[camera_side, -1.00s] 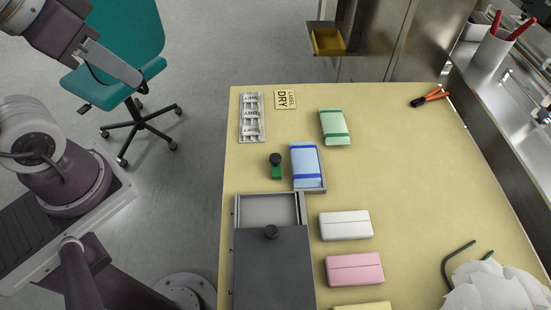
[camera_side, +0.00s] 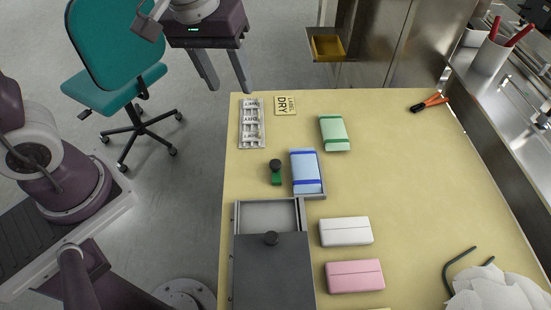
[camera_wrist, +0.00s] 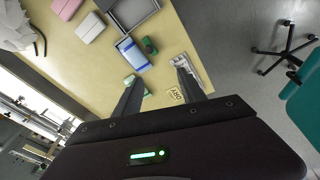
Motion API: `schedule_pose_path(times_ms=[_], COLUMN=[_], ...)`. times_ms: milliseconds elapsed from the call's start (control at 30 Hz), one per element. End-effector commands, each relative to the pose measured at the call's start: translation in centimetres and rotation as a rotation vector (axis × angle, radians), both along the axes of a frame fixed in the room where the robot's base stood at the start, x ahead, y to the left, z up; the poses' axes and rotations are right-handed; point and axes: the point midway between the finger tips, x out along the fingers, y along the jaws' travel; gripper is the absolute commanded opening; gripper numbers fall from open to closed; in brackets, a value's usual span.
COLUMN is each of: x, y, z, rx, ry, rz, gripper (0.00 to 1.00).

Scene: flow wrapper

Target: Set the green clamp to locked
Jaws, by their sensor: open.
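The green clamp (camera_side: 276,178) is a small green piece with a black round knob on top. It stands on the yellow table just left of the tray with the blue pack. It also shows in the wrist view (camera_wrist: 150,45). Whether it is locked I cannot tell. My gripper (camera_side: 231,90) is open and empty, high near the table's far left corner, well apart from the clamp. Its two fingers show spread in the wrist view (camera_wrist: 157,80).
A blue pack (camera_side: 306,168) lies in a grey tray beside the clamp. A grey box with a sliding lid (camera_side: 272,275) is in front. A label strip (camera_side: 251,125), a DRY label (camera_side: 285,105) and a green pack (camera_side: 334,132) lie behind.

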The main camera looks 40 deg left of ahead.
Motion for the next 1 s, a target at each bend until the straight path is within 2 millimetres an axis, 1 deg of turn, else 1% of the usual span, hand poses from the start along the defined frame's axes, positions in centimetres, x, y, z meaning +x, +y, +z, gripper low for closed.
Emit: schedule_pose_path(times_ms=[33,67,100,200,300,467,600,733,867,1000], x=[1.8,2.7,3.8,5.4,5.9,6.0,5.9,6.0,6.0,6.0], y=[-1.1,-1.8,-2.6,-4.2,-5.0,-5.3,-5.3,-5.3,-5.3,-5.3], z=[-2.8,-4.5,-6.7,-11.8,-15.1,-17.6,-20.4,-22.5,-23.4,-23.4], rx=[-0.004,-0.008,-0.008,-0.001,0.009,0.014,0.014,0.013,0.012,0.012], ry=[0.059,0.085,0.119,0.181,0.214,0.228,0.23,0.228,0.226,0.226], rz=[0.055,0.096,0.148,0.255,0.322,0.354,0.353,0.352,0.352,0.352], gripper=[0.48,0.48,0.48,0.48,0.48,0.48,0.48,0.48,0.48,0.48])
